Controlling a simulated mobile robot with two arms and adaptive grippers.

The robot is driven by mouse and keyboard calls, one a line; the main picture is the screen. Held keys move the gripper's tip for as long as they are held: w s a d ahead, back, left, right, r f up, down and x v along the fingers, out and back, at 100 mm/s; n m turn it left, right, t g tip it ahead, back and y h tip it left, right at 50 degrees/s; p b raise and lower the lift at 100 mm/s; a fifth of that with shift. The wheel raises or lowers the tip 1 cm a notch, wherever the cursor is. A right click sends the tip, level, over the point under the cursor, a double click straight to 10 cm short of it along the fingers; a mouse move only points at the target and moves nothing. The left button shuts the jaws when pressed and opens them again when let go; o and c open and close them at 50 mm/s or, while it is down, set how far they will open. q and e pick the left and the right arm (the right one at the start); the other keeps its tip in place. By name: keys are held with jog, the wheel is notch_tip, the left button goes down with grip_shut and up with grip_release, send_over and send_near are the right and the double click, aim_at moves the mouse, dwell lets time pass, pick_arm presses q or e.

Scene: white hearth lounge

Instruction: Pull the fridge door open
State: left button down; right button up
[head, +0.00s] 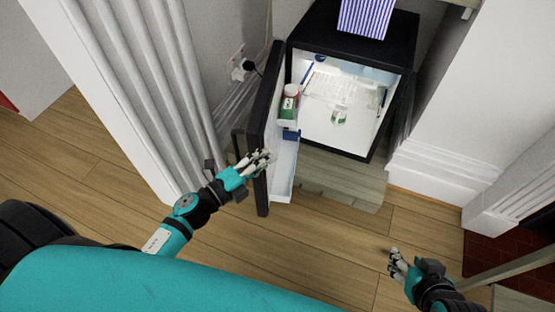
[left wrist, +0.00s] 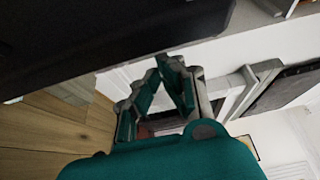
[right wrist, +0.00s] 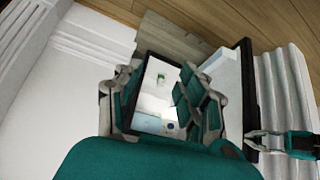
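The black fridge (head: 352,35) stands in an alcove. Its door (head: 262,190) is swung wide open to the left, showing the lit white interior. The door's dark handle (head: 238,143) is on its outer face. My left gripper (head: 268,160) is at the door's upper edge, beside the handle; contact is unclear. In the left wrist view, its fingers (left wrist: 158,75) lean together at the tips with nothing visible between them, below the dark door panel (left wrist: 100,35). My right gripper (head: 393,263) is open and empty, low over the floor; its spread fingers show in the right wrist view (right wrist: 160,95).
A striped box (head: 367,15) stands on the fridge. Fluted white trim (head: 150,90) rises left of the door, and a white plinth (head: 440,170) stands right. Wooden floor (head: 330,235) in front is clear.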

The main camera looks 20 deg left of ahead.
pick_arm(q)
jog(key=s+a, duration=0.1)
jog(key=a, duration=0.7)
jog(key=shift+m+h+b, duration=0.3)
jog(key=shift+h, duration=0.1)
pick_arm(e)
jog(key=w+r+t, duration=0.1)
jog(key=w+a+r+t, duration=0.1)
jog(key=w, duration=0.1)
jog(key=shift+w+a+r+y, duration=0.1)
jog(key=shift+w+y, duration=0.15)
jog(key=shift+y, duration=0.05)
pick_arm(q)
jog(key=shift+r, duration=0.1)
